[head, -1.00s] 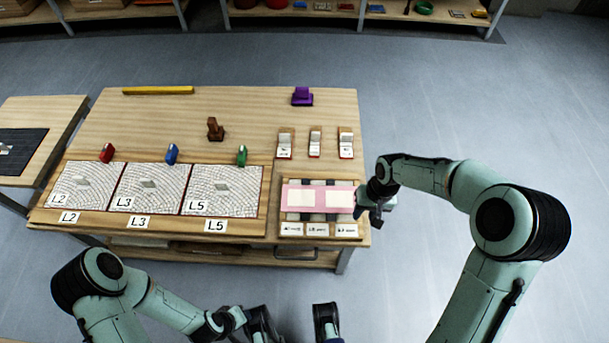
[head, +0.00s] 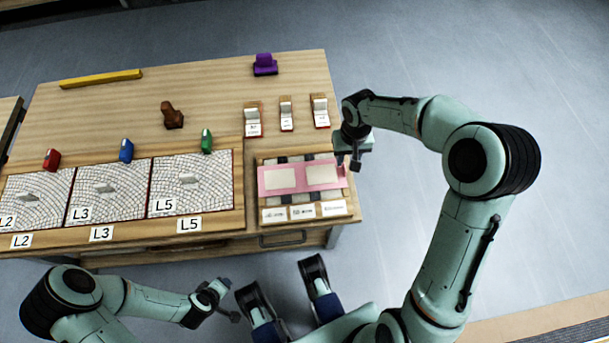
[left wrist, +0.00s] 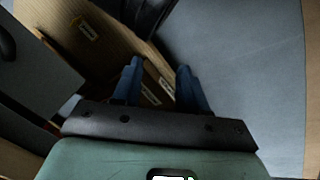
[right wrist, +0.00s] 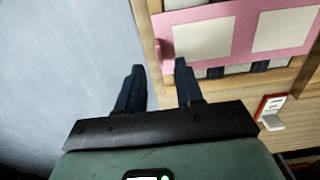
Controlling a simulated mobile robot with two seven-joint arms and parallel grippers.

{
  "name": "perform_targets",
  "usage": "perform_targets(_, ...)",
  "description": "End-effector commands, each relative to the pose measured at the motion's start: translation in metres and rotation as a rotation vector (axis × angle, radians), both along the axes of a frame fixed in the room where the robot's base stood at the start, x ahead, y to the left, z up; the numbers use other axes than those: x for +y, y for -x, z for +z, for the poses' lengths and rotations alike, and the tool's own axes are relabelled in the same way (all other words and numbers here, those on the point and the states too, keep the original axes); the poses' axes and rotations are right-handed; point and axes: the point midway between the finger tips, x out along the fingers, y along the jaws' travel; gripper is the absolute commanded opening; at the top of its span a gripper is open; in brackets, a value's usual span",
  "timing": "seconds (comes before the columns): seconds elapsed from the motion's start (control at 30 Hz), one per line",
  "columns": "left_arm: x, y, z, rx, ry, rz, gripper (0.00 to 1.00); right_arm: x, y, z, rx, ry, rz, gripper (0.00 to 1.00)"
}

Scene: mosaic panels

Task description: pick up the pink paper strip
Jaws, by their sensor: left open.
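My right gripper (head: 348,166) is at the strip's right end. In the right wrist view its fingers (right wrist: 155,70) are apart with nothing held between them, just short of the strip's end. I cannot tell its height above the strip. My left gripper (head: 232,302) is open and empty, away from the strip, in front of the table; its fingers show in the left wrist view (left wrist: 159,66).
Three small blocks with white labels (head: 286,114) stand behind the tray. Three stone-patterned panels (head: 108,190) lie to the left, with red, blue and green tools behind them. A brown piece, a purple piece (head: 264,65) and a yellow bar (head: 101,78) stand further back. Floor is clear at right.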

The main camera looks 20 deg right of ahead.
Motion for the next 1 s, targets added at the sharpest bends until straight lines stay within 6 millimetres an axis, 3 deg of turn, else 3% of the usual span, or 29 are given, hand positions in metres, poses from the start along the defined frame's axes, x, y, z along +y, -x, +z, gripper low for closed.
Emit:
perform_targets(0.33,0.005,0.034,-0.033,0.115,0.007,0.005,0.43,-0.002,-0.001,-0.046,0.004,-0.001,0.000,0.36)
perform_targets(0.6,0.006,0.039,-0.035,0.131,0.006,0.007,0.43,-0.002,-0.002,-0.050,-0.001,0.000,0.001,0.36)
perform_targets(0.73,0.006,0.039,-0.035,0.131,0.007,0.006,0.43,-0.002,-0.002,-0.050,0.000,0.000,0.001,0.00)
perform_targets(1.0,0.005,0.038,-0.035,0.130,0.007,0.007,0.43,-0.002,-0.002,-0.050,0.000,0.000,0.001,0.00)
